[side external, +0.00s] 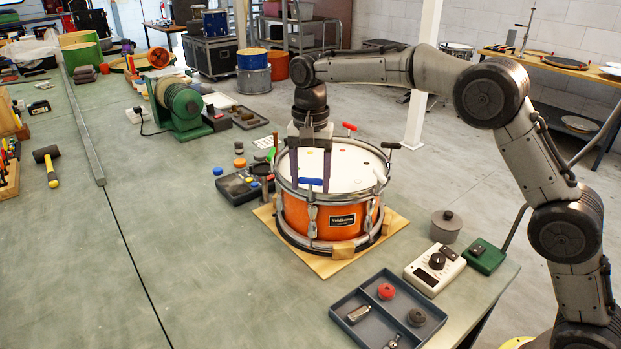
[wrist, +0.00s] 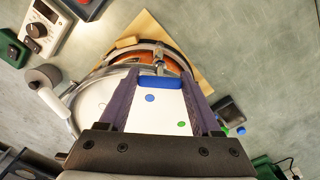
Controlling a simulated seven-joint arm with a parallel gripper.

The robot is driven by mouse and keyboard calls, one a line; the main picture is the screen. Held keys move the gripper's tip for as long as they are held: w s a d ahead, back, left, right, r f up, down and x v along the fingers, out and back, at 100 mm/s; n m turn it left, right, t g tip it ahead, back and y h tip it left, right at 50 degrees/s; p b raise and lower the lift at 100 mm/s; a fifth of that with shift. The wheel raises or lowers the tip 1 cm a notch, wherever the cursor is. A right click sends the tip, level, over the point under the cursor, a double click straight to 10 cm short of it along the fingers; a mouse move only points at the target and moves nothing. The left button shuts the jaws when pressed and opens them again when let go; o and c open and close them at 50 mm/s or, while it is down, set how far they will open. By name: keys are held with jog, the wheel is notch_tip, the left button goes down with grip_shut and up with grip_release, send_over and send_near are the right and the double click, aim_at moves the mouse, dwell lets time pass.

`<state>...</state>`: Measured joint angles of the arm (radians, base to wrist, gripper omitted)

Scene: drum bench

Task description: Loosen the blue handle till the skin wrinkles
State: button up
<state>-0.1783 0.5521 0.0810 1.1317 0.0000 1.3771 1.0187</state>
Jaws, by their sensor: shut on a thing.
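An orange snare drum (side external: 300,214) with a white skin (side external: 345,168) stands upright on a wooden board (side external: 398,222). The skin looks flat, with small coloured dots on it. The blue handle (side external: 312,181) lies over the near rim, between my gripper's fingers. My gripper (side external: 312,184) points down at the near edge of the drum and is shut on the blue handle. In the wrist view the blue handle (wrist: 160,83) spans the gap between the two dark fingertips.
A grey tray (side external: 352,296) with small parts and a white device with a dial (side external: 435,268) stand at the front right. A grey knobbed pot (side external: 445,226) stands to the right. The bench at left front is clear.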

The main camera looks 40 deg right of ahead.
aim_at(310, 178)
jog(key=shift+n, duration=1.6)
jog(key=shift+r, duration=0.1)
jog(key=o, duration=1.4)
jog(key=shift+r, duration=6.85)
jog(key=shift+d+r, duration=0.1)
